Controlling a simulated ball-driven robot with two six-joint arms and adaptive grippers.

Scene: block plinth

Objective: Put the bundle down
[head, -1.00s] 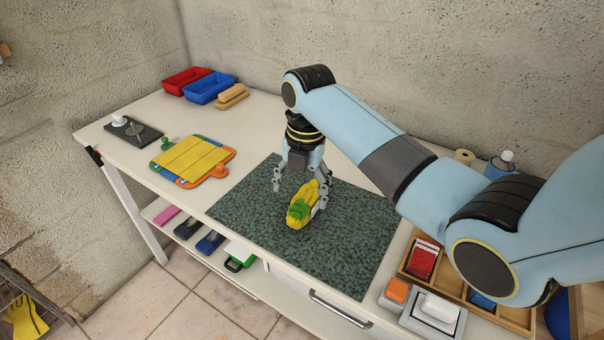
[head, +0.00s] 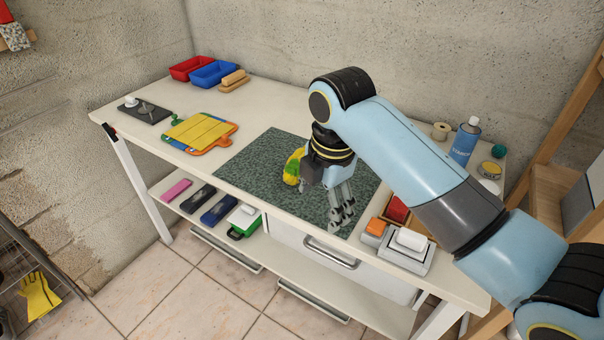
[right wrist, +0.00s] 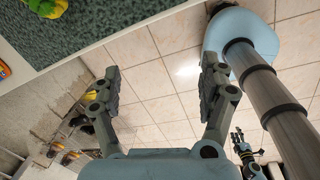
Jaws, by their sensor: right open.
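The bundle, yellow with a green band (head: 292,168), lies on the dark green speckled mat (head: 262,200) on the white bench. My right gripper (head: 322,204) is open and empty, to the right of the bundle and apart from it, over the front part of the mat. It partly hides the bundle in the head view. In the right wrist view my open right gripper (right wrist: 160,72) has only tiled floor between its fingers, and the bundle (right wrist: 47,7) shows cut off at the top left. My left gripper (right wrist: 242,147) seems to show small at the lower right there; its jaws are unclear.
An orange and blue board with a yellow top (head: 200,131) lies left of the mat. Red (head: 190,67) and blue (head: 214,73) bins stand at the back. A grey box with a white top (head: 408,243) and a blue-labelled bottle (head: 465,140) are at the right. The mat's left part is clear.

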